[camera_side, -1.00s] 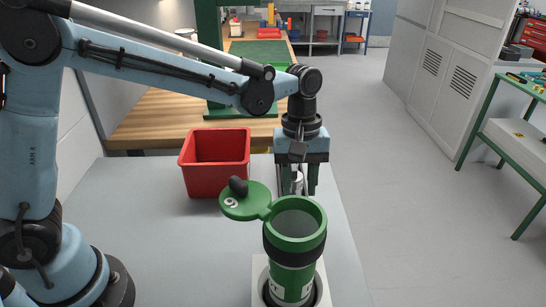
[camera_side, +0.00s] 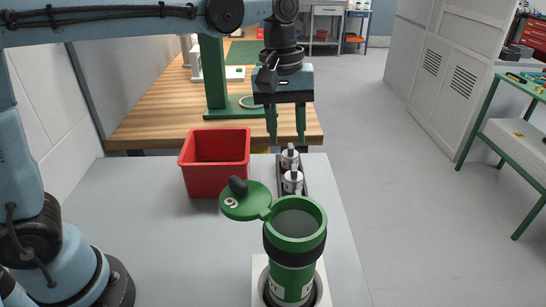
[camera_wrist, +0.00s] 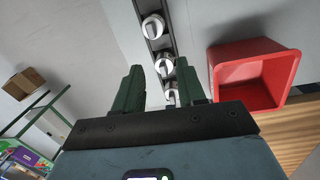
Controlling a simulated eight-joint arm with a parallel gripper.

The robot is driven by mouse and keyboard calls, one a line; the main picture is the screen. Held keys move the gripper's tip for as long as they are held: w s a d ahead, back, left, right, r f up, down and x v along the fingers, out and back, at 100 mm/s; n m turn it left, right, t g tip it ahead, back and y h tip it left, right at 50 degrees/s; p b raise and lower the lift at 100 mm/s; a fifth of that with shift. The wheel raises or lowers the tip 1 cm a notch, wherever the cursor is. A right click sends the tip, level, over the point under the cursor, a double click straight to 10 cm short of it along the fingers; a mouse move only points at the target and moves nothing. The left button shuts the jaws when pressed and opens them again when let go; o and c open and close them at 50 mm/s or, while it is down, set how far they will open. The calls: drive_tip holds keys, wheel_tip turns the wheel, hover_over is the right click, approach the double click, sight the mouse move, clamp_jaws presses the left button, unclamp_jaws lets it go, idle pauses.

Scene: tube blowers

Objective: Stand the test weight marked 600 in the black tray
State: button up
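The black tray (camera_side: 306,177) is a narrow dark strip on the grey bench; it also shows in the wrist view (camera_wrist: 139,8). Silvery test weights with knobs stand in it in a row. The side view shows a rear weight (camera_side: 289,160) and a nearer weight (camera_side: 293,184). The wrist view shows three: an upper one (camera_wrist: 153,27), a middle one (camera_wrist: 165,65) and a lower one (camera_wrist: 172,96) partly hidden by my gripper. No number is readable. My gripper (camera_side: 286,139) is open and empty, pointing down above the rear end of the row.
A red bin (camera_side: 214,165) stands left of the tray. A green tube (camera_side: 292,245) with an open hinged lid (camera_side: 246,203) stands in front, hiding the tray's near end. A wooden bench (camera_side: 160,118) with a green post lies behind. Bare grey bench lies at left.

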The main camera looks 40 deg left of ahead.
drive_tip(key=s+a+f+m+t+y, duration=0.1)
drive_tip(key=s+a+f+m+t, duration=0.5)
drive_tip(key=s+a, duration=0.4)
drive_tip(key=shift+a+f+m+t, duration=0.3)
drive_tip(key=shift+a+m+t, duration=0.25)
drive_tip(key=shift+m, duration=0.35)
